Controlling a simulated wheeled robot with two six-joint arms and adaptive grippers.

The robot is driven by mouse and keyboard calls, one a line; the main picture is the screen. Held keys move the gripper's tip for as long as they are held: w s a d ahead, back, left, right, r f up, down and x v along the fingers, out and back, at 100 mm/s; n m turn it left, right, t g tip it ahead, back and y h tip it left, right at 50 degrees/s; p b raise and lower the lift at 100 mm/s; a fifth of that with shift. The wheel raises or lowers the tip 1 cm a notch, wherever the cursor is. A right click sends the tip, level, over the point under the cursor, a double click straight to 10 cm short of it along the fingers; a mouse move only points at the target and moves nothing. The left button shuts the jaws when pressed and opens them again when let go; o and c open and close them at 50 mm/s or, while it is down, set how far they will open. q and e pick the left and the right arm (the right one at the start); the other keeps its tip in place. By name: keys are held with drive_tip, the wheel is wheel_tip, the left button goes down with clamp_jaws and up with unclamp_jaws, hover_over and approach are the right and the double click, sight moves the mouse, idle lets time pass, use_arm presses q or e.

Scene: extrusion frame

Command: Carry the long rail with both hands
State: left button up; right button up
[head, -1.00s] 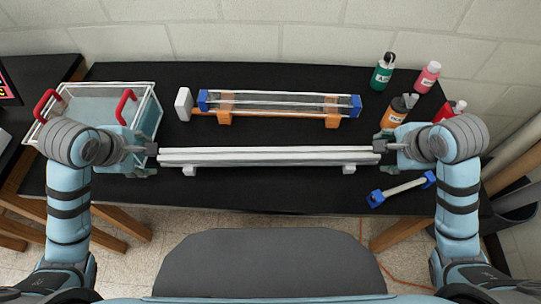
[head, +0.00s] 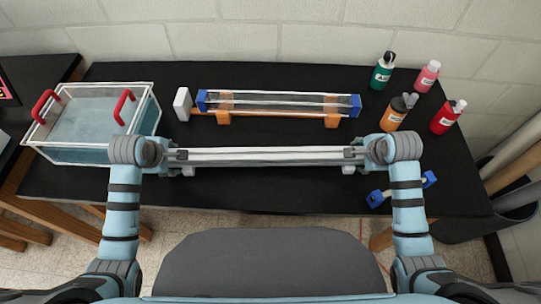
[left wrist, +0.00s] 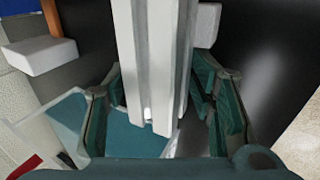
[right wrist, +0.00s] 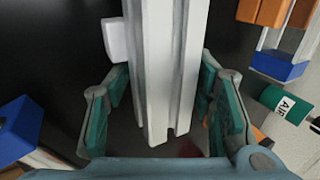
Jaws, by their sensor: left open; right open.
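The long rail (head: 265,156) is a pale grey extrusion lying left to right on white support blocks near the front of the black table. My left gripper (head: 180,155) is over its left end, and my right gripper (head: 352,153) is over its right end. In the left wrist view the rail (left wrist: 152,60) runs between the open teal fingers of the left gripper (left wrist: 165,105), with gaps on both sides. In the right wrist view the rail (right wrist: 168,60) likewise lies between the open fingers of the right gripper (right wrist: 160,105). The jaws' undersides are hidden in the head view.
Behind the rail, a clear channel with blue ends (head: 280,103) sits on orange supports. A clear tank with red handles (head: 90,150) stands at left. Several bottles (head: 395,112) stand at back right. A short blue-ended bar (head: 402,189) lies at front right. A white block (head: 183,104) stands behind.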

use_arm(q)
drive_tip(key=shift+s+d, duration=0.1)
drive_tip(key=shift+d, duration=0.05)
use_arm(e)
drive_tip(key=shift+s+a, duration=0.1)
drive_tip(key=shift+a, duration=0.1)
use_arm(q)
drive_tip(key=shift+d, duration=0.55)
use_arm(e)
drive_tip(key=shift+a, duration=0.55)
use_arm(q)
drive_tip(key=shift+r, duration=0.15)
use_arm(e)
drive_tip(key=shift+r, duration=0.15)
